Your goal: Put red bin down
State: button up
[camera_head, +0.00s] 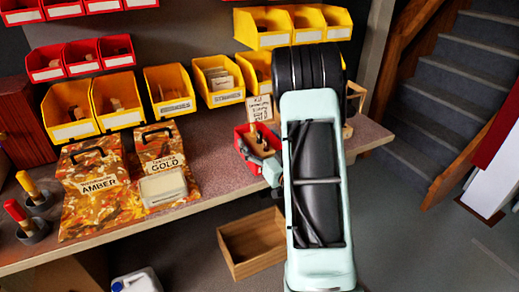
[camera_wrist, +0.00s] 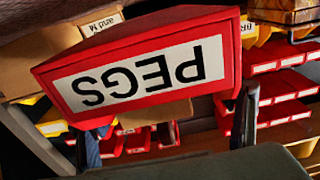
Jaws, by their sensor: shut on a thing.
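The red bin (camera_wrist: 225,60) fills much of the wrist view, its white PEGS label upside down there. My gripper (camera_wrist: 167,132) is shut on it, with one dark finger at each side of the bin. In the head view the red bin (camera_head: 240,138) shows just left of my arm, with wooden pieces inside, over the front part of the bench (camera_head: 215,140). My arm hides its right side. Whether its base touches the bench top cannot be told.
A small handwritten card (camera_head: 259,107) stands behind the bin. Yellow bins (camera_head: 219,80) line the back. A wooden crate (camera_head: 252,243) is below the bench edge. Bare bench lies left of the bin.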

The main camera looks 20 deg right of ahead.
jog(key=shift+f, duration=1.4)
jog(key=shift+b, duration=0.3)
jog(key=shift+f, duration=0.2)
jog(key=o, duration=1.3)
jog(key=shift+r, duration=0.1)
jog(key=shift+s+r, duration=0.1)
jog(key=shift+r, duration=0.05)
jog(key=s, duration=1.2)
jog(key=shift+d+f, duration=0.2)
jog(key=shift+f, duration=0.15)
